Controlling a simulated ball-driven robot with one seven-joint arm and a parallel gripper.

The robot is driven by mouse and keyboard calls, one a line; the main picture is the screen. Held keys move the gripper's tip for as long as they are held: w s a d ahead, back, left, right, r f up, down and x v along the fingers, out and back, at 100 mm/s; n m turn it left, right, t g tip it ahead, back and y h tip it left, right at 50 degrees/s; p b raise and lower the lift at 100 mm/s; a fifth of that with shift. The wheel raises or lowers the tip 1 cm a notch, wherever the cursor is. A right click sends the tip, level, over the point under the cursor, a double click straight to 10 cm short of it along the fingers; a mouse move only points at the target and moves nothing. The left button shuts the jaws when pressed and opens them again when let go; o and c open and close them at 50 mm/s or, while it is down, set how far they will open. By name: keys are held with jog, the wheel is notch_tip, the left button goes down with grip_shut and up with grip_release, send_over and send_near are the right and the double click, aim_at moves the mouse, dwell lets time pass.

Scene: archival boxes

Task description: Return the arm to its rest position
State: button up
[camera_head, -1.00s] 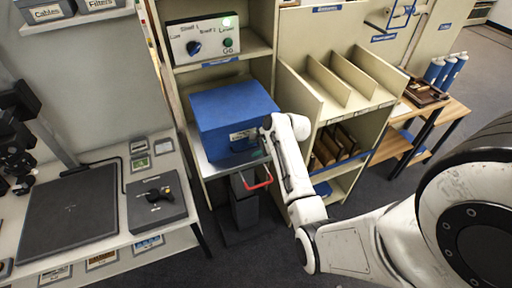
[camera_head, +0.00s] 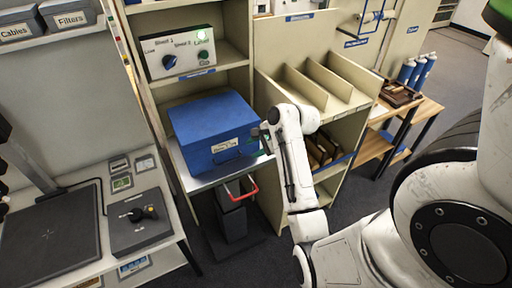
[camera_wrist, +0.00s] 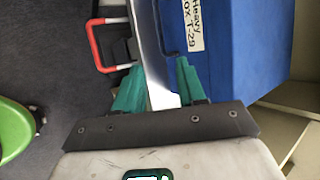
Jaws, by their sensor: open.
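Nothing is held. The blue box, with a white label reading "Heavy Box T-29", also shows in the wrist view (camera_wrist: 250,50). It rests on the metal platform (camera_head: 195,182) in front of the shelving. I cannot tell whether the gripper touches the box or platform.
A red handle (camera_head: 243,190) sticks out below the platform. A control panel (camera_head: 180,55) sits on the shelf above. A desk with a joystick (camera_head: 140,213) is at left. Dark floor shows below the platform.

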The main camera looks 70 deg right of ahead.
dwell(0.6)
jog(key=a+f+n+g+y+b, duration=0.1)
jog(key=a+f+n, duration=0.25)
jog(key=a, duration=0.25)
jog(key=a+f+n+g+b, duration=0.1)
jog(key=a+f+n, duration=0.1)
jog(key=a+n, duration=0.25)
jog(key=a+f+n+g+y, duration=0.1)
jog(key=a+f+n+g, duration=0.15)
jog(key=a, duration=0.35)
jog(key=s+a+f+n+g+b, duration=0.1)
jog(key=s+a+f+n, duration=0.1)
jog(key=s+a+n, duration=0.2)
jog(key=s+a+f+n+g+h+b, duration=0.1)
jog(key=s+a+n, duration=0.4)
jog(key=a+n, duration=0.5)
jog(key=shift+s+a+f, duration=0.2)
jog(key=shift+a+f, duration=0.2)
